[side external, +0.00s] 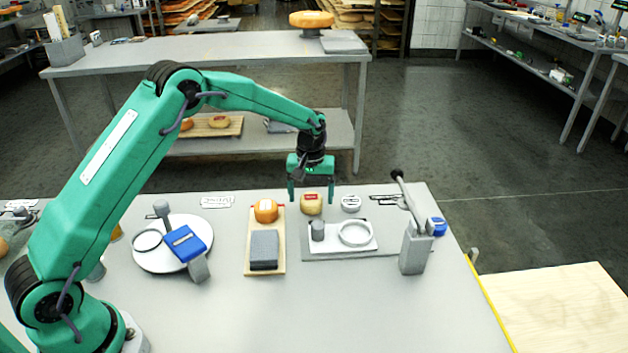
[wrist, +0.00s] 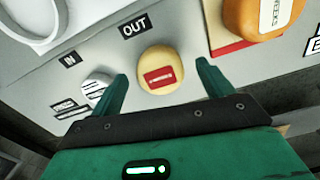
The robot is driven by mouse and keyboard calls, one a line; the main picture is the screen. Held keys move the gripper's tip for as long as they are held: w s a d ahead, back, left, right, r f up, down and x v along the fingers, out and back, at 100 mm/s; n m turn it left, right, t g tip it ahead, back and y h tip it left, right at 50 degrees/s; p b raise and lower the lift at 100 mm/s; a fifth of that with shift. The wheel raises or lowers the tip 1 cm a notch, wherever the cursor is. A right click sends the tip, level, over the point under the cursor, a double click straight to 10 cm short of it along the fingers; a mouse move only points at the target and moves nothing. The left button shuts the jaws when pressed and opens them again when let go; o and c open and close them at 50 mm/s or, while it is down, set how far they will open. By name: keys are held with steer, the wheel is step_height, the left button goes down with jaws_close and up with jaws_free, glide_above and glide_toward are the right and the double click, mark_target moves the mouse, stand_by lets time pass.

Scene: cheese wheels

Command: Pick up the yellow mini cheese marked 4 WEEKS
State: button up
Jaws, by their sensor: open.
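A small yellow cheese (side external: 312,207) with a red label lies near the far edge of the table; its label text is too small to read. In the wrist view the yellow cheese (wrist: 160,62) sits between and slightly beyond my fingertips, beside the OUT sign. My gripper (side external: 311,197) points down at the cheese with its fingers apart, one to each side in the picture. In the wrist view my gripper (wrist: 162,72) is open and nothing is held. I cannot tell the exact height of the fingertips over the table.
An orange cheese (side external: 265,211) sits on a wooden board (side external: 250,236) with a grey block, left of the yellow one. A white striped disc (side external: 351,203) is close on the right. A ring fixture (side external: 357,233) and a lever press (side external: 414,248) stand nearer right.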

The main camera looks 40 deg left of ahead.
steer(key=shift+f, duration=0.55)
steer(key=shift+c, duration=0.4)
steer(key=c, duration=1)
